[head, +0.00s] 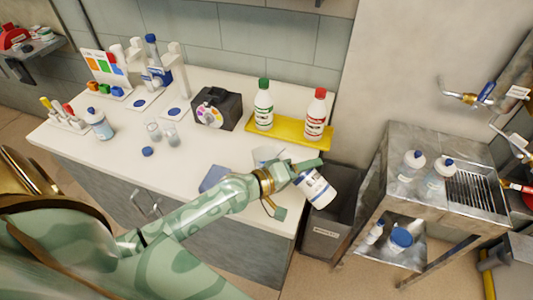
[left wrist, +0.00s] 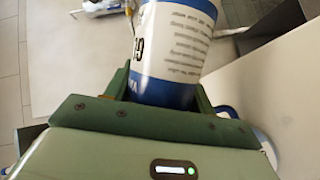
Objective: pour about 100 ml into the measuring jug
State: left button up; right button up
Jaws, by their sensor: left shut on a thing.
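My left gripper (head: 296,189) is shut on a white bottle (head: 318,190) with a printed label and dark blue bands. The bottle is tilted, near the counter's right front edge. The left wrist view shows the bottle (left wrist: 172,45) between the jaws of the left gripper (left wrist: 160,92); its mouth is not clear in either view. A clear vessel (head: 266,154), probably the measuring jug, stands on the counter just behind the gripper, partly hidden by it. I cannot make out any liquid level in it. My right gripper is not in view.
A yellow tray (head: 284,135) holds a green-capped bottle (head: 263,106) and a red-capped bottle (head: 315,115). A dark box (head: 217,108), small glasses (head: 163,132) and a loose blue cap (head: 147,151) are further left. A grey bin (head: 325,238) and a metal stand (head: 385,165) are at right.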

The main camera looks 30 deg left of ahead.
pick_arm(q)
jog(key=shift+r, duration=0.1)
dwell(0.8)
jog(key=shift+r+p, duration=0.15)
jog(key=shift+p, duration=0.25)
jog(key=r+m+p, duration=0.1)
jog(key=p, duration=0.3)
jog(key=a+r+m+y+p, duration=0.1)
jog(key=m+p, duration=0.1)
jog(key=p, duration=0.2)
jog(key=r+m+y+p, duration=0.1)
jog(key=p, duration=0.3)
jog(key=shift+w+a+m+g, duration=0.2)
jog(key=shift+a+m+g, duration=0.1)
jog(key=shift+a+g, duration=0.1)
jog(key=m+y+p, duration=0.1)
jog(key=p, duration=0.1)
jog(key=f+m+y+p, duration=0.1)
jog(key=p, duration=0.1)
jog(key=shift+d, duration=0.4)
notch_tip(320, 180, down, 2)
jog(key=shift+f+m+y, duration=0.1)
jog(key=shift+m+y, duration=0.4)
jog(key=shift+m, duration=0.8)
jog(key=shift+m+y, duration=0.3)
jog(key=shift+y, duration=0.2)
